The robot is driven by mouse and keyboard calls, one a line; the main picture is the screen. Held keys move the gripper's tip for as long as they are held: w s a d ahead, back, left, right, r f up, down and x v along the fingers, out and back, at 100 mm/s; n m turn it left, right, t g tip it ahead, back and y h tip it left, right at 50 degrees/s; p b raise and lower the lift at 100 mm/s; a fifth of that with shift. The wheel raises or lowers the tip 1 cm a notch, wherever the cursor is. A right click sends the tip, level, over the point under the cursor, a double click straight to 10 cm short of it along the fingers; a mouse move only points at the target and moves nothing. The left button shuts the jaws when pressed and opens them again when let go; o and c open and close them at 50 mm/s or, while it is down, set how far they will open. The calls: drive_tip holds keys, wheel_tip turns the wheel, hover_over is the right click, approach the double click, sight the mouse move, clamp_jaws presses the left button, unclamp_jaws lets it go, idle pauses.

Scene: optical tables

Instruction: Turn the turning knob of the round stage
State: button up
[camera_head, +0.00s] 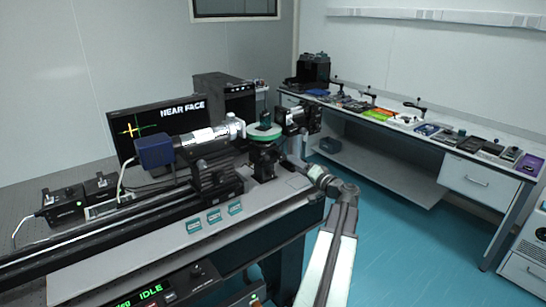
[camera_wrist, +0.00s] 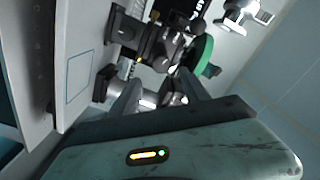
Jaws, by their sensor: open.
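The round stage (camera_head: 264,132) is a flat green disc on a black mount, on the bench right of the optical rail. A small dark piece (camera_head: 265,117) stands on top of it. The stage's green edge (camera_wrist: 203,55) also shows in the wrist view, beyond the right finger. My gripper (camera_head: 283,119) is just right of the stage at about its height. In the wrist view its two fingers (camera_wrist: 160,88) are apart, with black and silver parts beyond and between them. I cannot clearly pick out the turning knob among these parts.
A blue box (camera_head: 154,151) and silver barrel (camera_head: 205,135) lie along the rail left of the stage. A monitor (camera_head: 155,128) reading NEAR FACE stands behind. A side table (camera_head: 455,150) holds several tools. The floor between is clear.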

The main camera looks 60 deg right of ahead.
sight(283, 157)
drive_tip(key=x, duration=0.8)
drive_tip(key=shift+w+a, duration=0.15)
drive_tip(key=shift+w, duration=0.05)
clamp_jaws()
drive_tip(key=shift+m, duration=1.6)
unclamp_jaws()
